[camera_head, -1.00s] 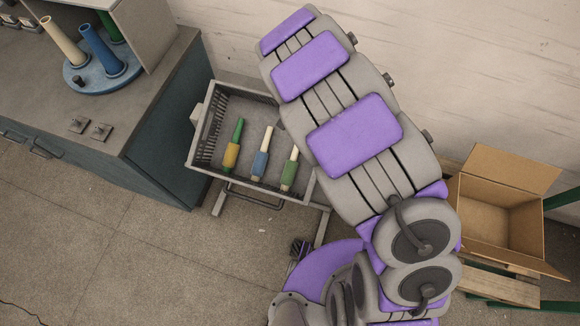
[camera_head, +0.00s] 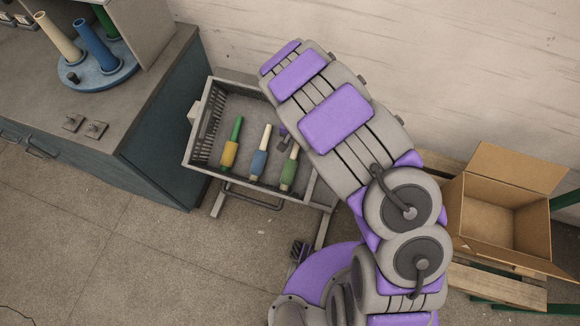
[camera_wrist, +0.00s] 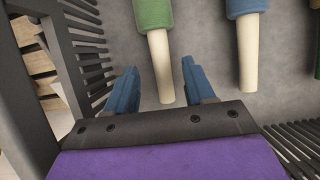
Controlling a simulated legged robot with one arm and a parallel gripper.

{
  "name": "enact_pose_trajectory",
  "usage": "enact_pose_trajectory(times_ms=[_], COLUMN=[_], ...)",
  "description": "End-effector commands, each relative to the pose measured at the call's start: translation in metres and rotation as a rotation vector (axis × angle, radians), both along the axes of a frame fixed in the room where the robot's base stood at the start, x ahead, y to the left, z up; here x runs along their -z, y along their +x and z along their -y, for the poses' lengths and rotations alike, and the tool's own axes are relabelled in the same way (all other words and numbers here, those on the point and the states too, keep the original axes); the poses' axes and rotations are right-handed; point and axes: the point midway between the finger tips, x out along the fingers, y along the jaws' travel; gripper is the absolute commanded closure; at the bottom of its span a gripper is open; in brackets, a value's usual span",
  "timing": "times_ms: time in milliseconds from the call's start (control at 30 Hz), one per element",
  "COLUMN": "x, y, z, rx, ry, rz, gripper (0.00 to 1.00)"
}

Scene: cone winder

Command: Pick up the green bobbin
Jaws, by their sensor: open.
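The green bobbin (camera_head: 289,172), green yarn on a cream tube, lies in the grey tray (camera_head: 199,172), rightmost of three in the head view. In the wrist view the green bobbin (camera_wrist: 153,14) is at the top, its cream tube pointing down between my fingers. My gripper (camera_wrist: 160,67) is open and empty, with blue fingers on either side of the tube's end in the picture. I cannot tell how high it is above the tube. In the head view my gripper (camera_head: 284,136) shows partly, at the tube end of the green bobbin.
A blue bobbin (camera_head: 259,164) and a yellow bobbin (camera_head: 229,154) lie left of the green one. The tray's slatted wall (camera_wrist: 83,45) is close to my left finger. A workbench (camera_head: 150,110) stands left, an open cardboard box (camera_head: 500,215) right.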

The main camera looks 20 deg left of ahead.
Motion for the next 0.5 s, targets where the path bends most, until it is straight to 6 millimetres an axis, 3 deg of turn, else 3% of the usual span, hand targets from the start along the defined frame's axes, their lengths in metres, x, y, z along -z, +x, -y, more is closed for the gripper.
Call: enact_pose_trajectory(times_ms=[200,500], x=[0.034,0.037], y=[-0.002,-0.002], z=[-0.002,-0.002], rx=[0.000,0.000], ry=[-0.001,0.000], rz=[0.000,0.001], gripper=[0.47,0.49])
